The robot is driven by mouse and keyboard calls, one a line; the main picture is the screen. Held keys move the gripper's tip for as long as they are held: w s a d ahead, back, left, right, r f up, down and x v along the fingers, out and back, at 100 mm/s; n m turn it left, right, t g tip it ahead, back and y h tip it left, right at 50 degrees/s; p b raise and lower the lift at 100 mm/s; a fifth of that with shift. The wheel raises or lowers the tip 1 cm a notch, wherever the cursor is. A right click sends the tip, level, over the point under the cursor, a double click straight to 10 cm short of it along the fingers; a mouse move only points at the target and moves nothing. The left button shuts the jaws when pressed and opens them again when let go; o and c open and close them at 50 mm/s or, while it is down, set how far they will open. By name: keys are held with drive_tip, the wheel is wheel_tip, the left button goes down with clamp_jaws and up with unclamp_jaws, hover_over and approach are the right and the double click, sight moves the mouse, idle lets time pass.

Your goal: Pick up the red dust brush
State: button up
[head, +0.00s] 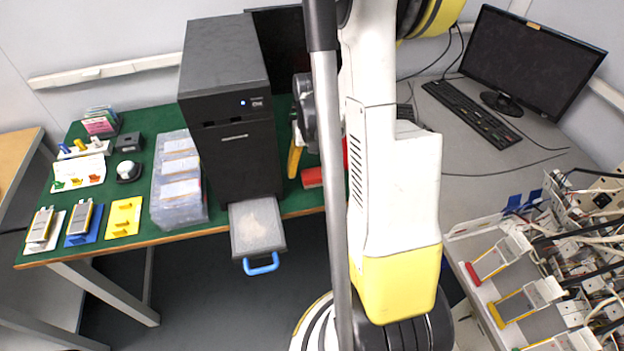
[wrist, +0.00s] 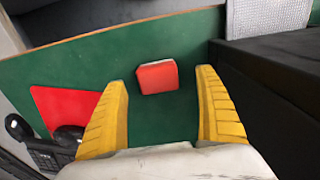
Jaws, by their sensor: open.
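A small red block, which looks like the red dust brush (wrist: 157,77), lies on the green table top in the wrist view. Its bristles cannot be made out. It also shows in the head view (head: 312,177), near the front table edge, right of the black tower. My gripper (wrist: 161,80) is open, with one yellow finger on each side of the brush in the picture. Green table shows between the brush and both fingers. The height of the fingertips above it is hard to tell. In the head view my arm hides most of the gripper; one yellow finger (head: 294,161) shows.
The black tower (head: 231,120) stands close on the left, with an open tray (head: 257,226) in front. In the wrist view a flat red sheet (wrist: 62,107) and a black device (wrist: 50,152) lie beside the left finger. A dark monitor (head: 529,62) stands on the grey desk.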

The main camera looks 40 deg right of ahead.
sight(313, 173)
drive_tip(key=f+b, duration=0.1)
drive_tip(key=f, duration=0.2)
drive_tip(key=f+b, duration=0.1)
drive_tip(key=f, duration=0.1)
drive_tip(key=shift+w+d+b, duration=0.15)
drive_tip(key=shift+d+b, duration=0.15)
drive_tip(key=shift+d, duration=0.05)
drive_tip(key=shift+r, duration=0.15)
drive_tip(key=c, duration=1.3)
drive_tip(key=shift+r+p, duration=0.4)
drive_tip(key=shift+r, duration=0.1)
drive_tip(key=r, duration=0.1)
drive_tip(key=r+p, duration=0.2)
drive_tip(key=r, duration=0.1)
drive_tip(key=shift+s, duration=0.3)
drive_tip(key=s+r+p, duration=0.1)
drive_tip(key=s+r, duration=0.1)
drive_tip(key=s, duration=0.1)
drive_tip(key=s+r+p, duration=0.1)
drive_tip(key=s+r, duration=0.1)
drive_tip(key=s, duration=0.2)
drive_tip(key=s+r+p, duration=0.2)
drive_tip(key=s, duration=0.2)
drive_tip(key=shift+d, duration=0.2)
